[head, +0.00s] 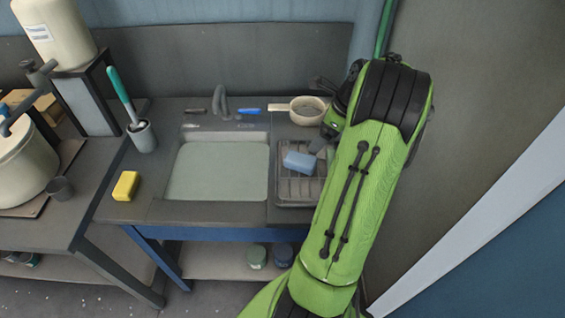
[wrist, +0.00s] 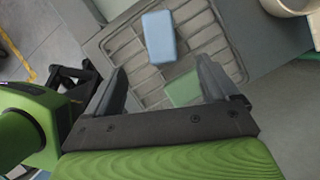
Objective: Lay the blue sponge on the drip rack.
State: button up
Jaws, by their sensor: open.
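The blue sponge (head: 299,162) lies on the drip rack (head: 297,196), towards its back in the head view. In the wrist view the blue sponge (wrist: 159,37) lies on the grey slats of the rack (wrist: 120,45), beyond my fingertips. My gripper (wrist: 162,67) is open, its two fingers spread and apart from the sponge. In the head view my gripper is largely hidden behind my arm, at the right side of the rack. A green block (wrist: 184,89) also shows on the rack between my fingers; its lower part is hidden by my gripper.
The sink basin (head: 218,173) is left of the rack. A yellow sponge (head: 126,186) and a cup with a green-handled brush (head: 142,136) stand further left. A pan (head: 307,110) and a blue-handled tool (head: 249,111) lie behind. The counter beside the yellow sponge is clear.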

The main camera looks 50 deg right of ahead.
jog(key=w+a+r+n, duration=0.2)
jog(key=a+r+n, duration=0.1)
jog(key=a+n, duration=0.3)
jog(key=w+a+r+n+h, duration=0.1)
jog(key=w+a+r+n, duration=0.2)
jog(key=a, duration=0.6)
jog(key=a+r+n, duration=0.4)
jog(key=a+n, duration=0.2)
jog(key=a, duration=0.1)
jog(key=s+a+n+t, duration=0.1)
jog(key=s+a+n, duration=1.1)
jog(key=n, duration=0.5)
jog(key=shift+s+a, duration=0.35)
jog(key=shift+a, duration=0.9)
